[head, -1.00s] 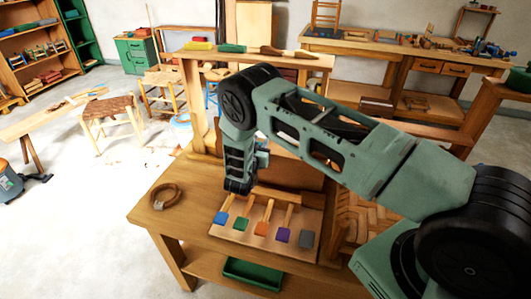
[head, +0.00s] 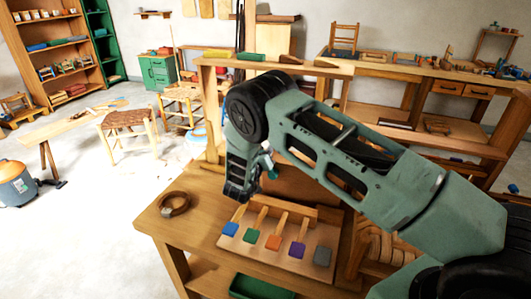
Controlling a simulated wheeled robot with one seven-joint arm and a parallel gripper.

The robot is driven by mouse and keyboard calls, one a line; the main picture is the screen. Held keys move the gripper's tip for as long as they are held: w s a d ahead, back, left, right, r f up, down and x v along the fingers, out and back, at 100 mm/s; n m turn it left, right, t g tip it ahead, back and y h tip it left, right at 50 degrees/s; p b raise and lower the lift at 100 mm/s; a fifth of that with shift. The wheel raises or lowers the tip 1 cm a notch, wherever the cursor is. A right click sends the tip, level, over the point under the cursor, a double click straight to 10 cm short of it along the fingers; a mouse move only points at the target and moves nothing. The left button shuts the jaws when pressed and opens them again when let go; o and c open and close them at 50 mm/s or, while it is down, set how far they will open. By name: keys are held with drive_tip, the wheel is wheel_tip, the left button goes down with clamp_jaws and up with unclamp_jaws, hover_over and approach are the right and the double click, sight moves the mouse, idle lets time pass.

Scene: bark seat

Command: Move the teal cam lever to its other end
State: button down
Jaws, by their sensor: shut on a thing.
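My gripper (head: 239,190) points down above the wooden bench, just behind the left end of a sloped board. It is shut, and its fingertips are mostly hidden by its own dark body. A small teal piece, the teal cam lever (head: 272,173), shows at the right side of the gripper, against a brown wooden part. Most of the lever and its pivot are hidden behind my gripper and arm, so its angle cannot be told.
The board (head: 292,262) carries wooden sticks with blue, green, orange, purple and grey ends, close in front of my gripper. A green tray (head: 262,288) is below.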

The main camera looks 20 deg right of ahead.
drive_tip(key=shift+a, duration=0.1)
drive_tip(key=c, duration=1.1)
unclamp_jaws()
drive_tip(key=b+v, duration=0.4)
drive_tip(key=v, duration=1.3)
drive_tip(key=shift+s+a, duration=0.15)
